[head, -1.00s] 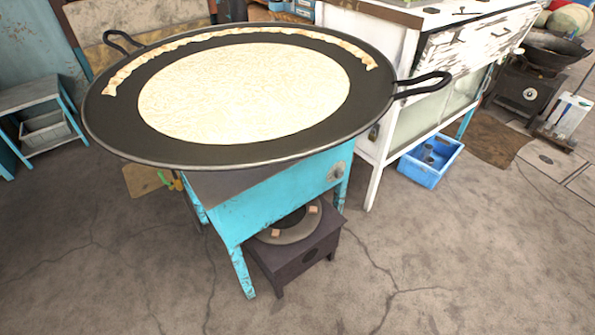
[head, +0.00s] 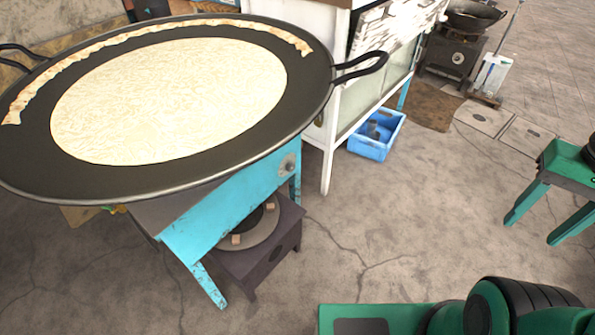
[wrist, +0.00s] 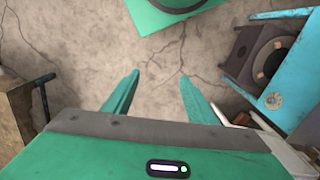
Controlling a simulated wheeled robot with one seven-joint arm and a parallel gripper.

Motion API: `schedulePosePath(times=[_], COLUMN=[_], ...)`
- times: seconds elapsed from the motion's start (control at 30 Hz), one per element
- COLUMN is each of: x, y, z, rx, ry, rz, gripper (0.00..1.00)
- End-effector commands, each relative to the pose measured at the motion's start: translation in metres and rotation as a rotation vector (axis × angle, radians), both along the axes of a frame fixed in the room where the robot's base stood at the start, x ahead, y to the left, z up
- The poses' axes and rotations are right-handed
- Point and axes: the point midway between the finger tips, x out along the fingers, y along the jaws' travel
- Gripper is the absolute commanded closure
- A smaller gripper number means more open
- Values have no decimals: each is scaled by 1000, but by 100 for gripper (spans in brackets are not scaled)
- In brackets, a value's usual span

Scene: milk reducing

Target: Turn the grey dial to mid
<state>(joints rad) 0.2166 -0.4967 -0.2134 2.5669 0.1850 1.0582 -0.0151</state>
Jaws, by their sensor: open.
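The grey dial (head: 288,163) is a small round knob on the end of the turquoise stand (head: 235,205), below the rim of the big pan. In the wrist view a small pale round knob (wrist: 273,101), seemingly the same dial, shows on the turquoise stand at right. Its setting is too small to read. My gripper (wrist: 159,75) is open and empty, its two green fingers spread above bare floor. It is left of the dial in the wrist view and apart from it.
A dark burner (head: 255,250) sits beneath. A white cabinet (head: 335,120) and blue bin (head: 376,135) stand right of the stand. Floor between is clear.

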Motion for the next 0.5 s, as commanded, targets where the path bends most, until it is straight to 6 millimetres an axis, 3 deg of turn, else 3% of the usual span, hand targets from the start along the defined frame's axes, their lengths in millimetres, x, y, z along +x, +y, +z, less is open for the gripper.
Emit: schedulePosePath(times=[0.17,0.5], x=[27,136], y=[7,30], z=[-5,-54], rx=[-2,69], ry=[-2,-9], rz=[14,74], gripper=[49,49])
